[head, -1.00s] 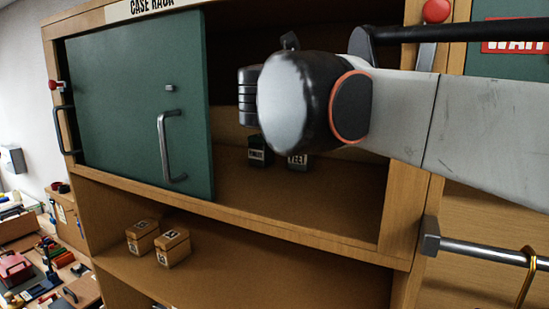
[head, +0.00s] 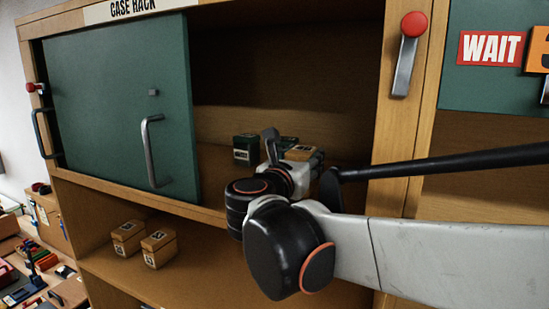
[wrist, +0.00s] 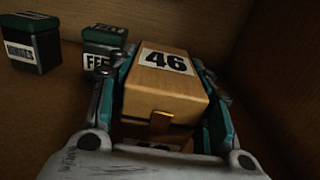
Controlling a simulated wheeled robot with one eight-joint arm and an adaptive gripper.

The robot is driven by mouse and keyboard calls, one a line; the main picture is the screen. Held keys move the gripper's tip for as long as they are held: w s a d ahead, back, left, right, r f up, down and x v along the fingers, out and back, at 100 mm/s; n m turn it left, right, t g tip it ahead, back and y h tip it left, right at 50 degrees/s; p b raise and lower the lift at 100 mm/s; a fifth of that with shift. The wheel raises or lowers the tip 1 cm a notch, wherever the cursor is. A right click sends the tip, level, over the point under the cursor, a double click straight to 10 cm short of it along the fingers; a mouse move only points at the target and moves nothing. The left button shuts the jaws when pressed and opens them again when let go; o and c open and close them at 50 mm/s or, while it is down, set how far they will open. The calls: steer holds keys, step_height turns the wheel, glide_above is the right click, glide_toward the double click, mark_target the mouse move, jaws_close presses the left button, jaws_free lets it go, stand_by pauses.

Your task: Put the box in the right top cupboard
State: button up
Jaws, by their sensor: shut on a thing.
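The box (wrist: 165,88) is light wood with a brass clasp and a white label reading 46. In the wrist view it sits between the two fingers of my gripper (wrist: 158,75), which is shut on it. In the head view my gripper (head: 298,168) is inside the open right top cupboard (head: 290,60), and only part of the box (head: 304,152) shows past it. I cannot tell whether the box touches the cupboard floor. The green sliding door (head: 120,105) covers the left part of the top.
Two dark green boxes stand in the cupboard left of the held box: one near it (wrist: 103,40), one further left (wrist: 33,48). Two small wooden boxes (head: 127,238) (head: 159,247) are on the lower shelf. A wooden post (head: 402,110) bounds the cupboard on the right.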

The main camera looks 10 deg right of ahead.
steer(key=shift+f, duration=0.15)
steer(key=o, duration=1.2)
steer(key=b+v, duration=0.2)
steer(key=v, duration=1)
steer(key=shift+b, duration=0.3)
